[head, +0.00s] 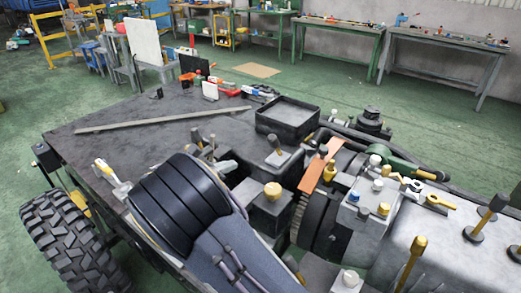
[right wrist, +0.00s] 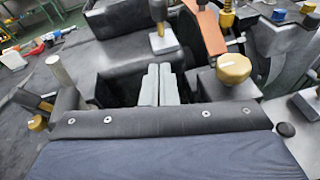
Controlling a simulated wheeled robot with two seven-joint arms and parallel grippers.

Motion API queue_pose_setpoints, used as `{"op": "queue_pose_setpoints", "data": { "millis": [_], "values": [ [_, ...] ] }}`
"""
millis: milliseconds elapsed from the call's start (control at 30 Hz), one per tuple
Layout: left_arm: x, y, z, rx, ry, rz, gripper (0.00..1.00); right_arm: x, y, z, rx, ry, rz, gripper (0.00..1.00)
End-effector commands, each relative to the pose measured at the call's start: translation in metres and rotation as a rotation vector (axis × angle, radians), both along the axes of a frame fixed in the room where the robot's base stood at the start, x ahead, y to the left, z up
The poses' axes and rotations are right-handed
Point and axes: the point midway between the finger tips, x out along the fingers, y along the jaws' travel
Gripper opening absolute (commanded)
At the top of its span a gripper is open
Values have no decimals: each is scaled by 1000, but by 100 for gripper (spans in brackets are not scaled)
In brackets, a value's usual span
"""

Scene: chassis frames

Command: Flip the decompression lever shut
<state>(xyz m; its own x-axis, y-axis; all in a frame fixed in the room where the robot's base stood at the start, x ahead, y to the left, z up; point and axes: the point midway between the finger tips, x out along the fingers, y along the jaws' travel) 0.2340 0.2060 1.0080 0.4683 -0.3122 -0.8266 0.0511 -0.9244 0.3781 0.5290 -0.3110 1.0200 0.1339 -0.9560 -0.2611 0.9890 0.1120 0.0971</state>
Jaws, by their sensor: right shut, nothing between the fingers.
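No part is marked as the decompression lever, so I cannot tell which one it is. One upright lever with a dark knob (head: 275,141) rises from a pale block; it also shows in the right wrist view (right wrist: 158,12). An orange-brown flat bar (head: 313,168) slants beside it, also in the right wrist view (right wrist: 205,30). My right gripper (head: 227,167) is partly hidden behind my own black arm joint. In the right wrist view its pale fingers (right wrist: 159,84) are together and empty, below the knobbed lever and left of a yellow knob (right wrist: 233,68). My left gripper is not seen.
Yellow-capped (head: 272,190) and pale-capped fittings crowd the machine. Black-knobbed levers (head: 489,214) stand at the right. An open dark tray (head: 288,115) sits behind. A long bar (head: 160,121) lies on the dark deck at the left, which has bare room. Workbenches line the far wall.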

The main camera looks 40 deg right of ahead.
Motion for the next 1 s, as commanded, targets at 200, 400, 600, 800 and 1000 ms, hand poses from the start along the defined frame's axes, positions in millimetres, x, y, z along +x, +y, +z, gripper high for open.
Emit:
{"op": "queue_pose_setpoints", "data": {
  "millis": [200,400,600,800,1000],
  "values": [
    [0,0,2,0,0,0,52,1,-15,-4,0,1,-5,0],
    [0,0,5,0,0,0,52,6,-53,-14,0,3,-7,0],
    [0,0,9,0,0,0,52,11,-93,-25,0,3,-6,0],
    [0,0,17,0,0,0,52,14,-120,-12,3,-3,-4,0],
    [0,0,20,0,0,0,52,15,-130,-7,3,0,-1,0]
  ]
}}
